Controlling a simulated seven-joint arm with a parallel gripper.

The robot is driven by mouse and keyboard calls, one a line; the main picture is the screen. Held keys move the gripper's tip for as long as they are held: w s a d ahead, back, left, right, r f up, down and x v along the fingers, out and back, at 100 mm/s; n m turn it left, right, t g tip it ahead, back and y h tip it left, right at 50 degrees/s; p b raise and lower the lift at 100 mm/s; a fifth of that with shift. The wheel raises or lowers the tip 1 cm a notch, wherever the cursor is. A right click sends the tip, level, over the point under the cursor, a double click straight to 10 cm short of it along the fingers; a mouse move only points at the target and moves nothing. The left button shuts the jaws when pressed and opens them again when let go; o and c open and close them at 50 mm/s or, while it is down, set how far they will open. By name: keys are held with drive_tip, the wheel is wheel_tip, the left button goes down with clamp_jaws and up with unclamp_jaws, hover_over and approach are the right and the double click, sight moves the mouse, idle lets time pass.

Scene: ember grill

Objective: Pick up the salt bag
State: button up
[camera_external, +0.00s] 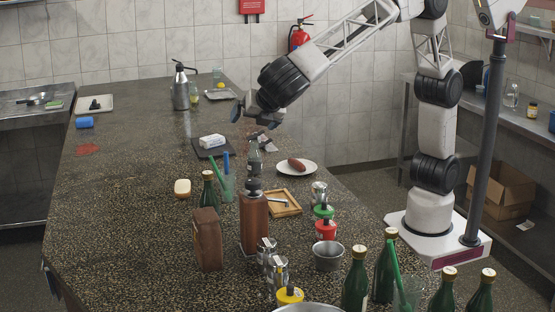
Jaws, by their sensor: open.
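No label reading salt is legible, so I cannot tell for certain which thing is the salt bag. A small white package (212,141) lies on a dark flat board (222,150) on the counter, left of and below my gripper in the picture. My gripper (252,120) is open and appears empty, raised over the middle of the counter. A crumpled grey and white packet (265,143) lies just below it, partly behind a clear bottle (255,160).
A plate with a sausage (297,166), a wooden tray (285,205), pepper mill (254,222) and wooden block (208,240) stand nearby. Green bottles (384,265) crowd the front right. A steel flask (180,90) stands behind. The counter's left side is mostly clear.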

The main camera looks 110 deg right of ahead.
drive_tip(key=w+a+f+n+t+h, duration=0.1)
drive_tip(key=w+a+f+n+h, duration=0.15)
drive_tip(key=w+a, duration=0.6)
drive_tip(key=w+a+f+n+t+h, duration=0.15)
drive_tip(key=w+a+f+n, duration=0.3)
drive_tip(key=a, duration=0.65)
approach(209, 217)
drive_tip(key=d, duration=0.2)
drive_tip(key=w+d, duration=0.1)
drive_tip(key=shift+f+m+y, duration=0.35)
drive_tip(key=shift+m+y, duration=0.05)
drive_tip(key=shift+t, duration=0.25)
drive_tip(key=shift+x, duration=1.3)
drive_tip(key=shift+x, duration=2.6)
